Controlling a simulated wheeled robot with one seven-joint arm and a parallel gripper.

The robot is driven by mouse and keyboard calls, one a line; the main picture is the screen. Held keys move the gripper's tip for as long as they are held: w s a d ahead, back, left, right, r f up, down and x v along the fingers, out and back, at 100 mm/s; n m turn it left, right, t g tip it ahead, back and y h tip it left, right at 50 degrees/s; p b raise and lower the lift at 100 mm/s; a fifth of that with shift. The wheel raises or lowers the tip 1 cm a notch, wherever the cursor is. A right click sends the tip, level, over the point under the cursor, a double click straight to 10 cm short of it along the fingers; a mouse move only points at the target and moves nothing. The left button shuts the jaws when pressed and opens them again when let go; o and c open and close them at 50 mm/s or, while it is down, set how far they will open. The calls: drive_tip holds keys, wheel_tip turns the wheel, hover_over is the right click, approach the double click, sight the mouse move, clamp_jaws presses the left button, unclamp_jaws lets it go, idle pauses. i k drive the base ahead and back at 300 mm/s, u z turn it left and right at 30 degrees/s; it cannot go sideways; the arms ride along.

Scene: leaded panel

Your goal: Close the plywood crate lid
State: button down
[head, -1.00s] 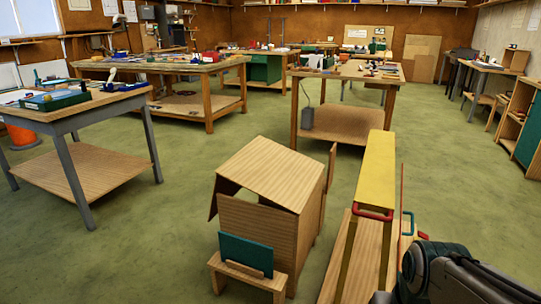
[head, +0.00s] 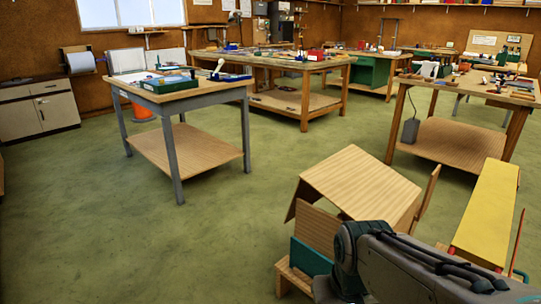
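The plywood crate (head: 316,229) stands on the green floor at the lower right of the head view. Its lid (head: 361,182) is a pale plywood panel that slopes down to the left over the top. The lid looks tilted, with a gap between it and the front wall. A plywood flap (head: 428,193) stands up at the crate's right side. My arm crosses in front of the crate's lower right part and hides it. My gripper is not in view.
A green panel in a small wooden stand (head: 309,257) is before the crate. A yellow-topped bench (head: 487,205) stands to its right. A grey-legged table (head: 180,95) and a wooden workbench (head: 270,66) stand behind. The floor at left is clear.

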sight(363, 187)
drive_tip(key=z, duration=0.05)
drive_tip(key=i, duration=1.25)
drive_tip(key=z, duration=0.85)
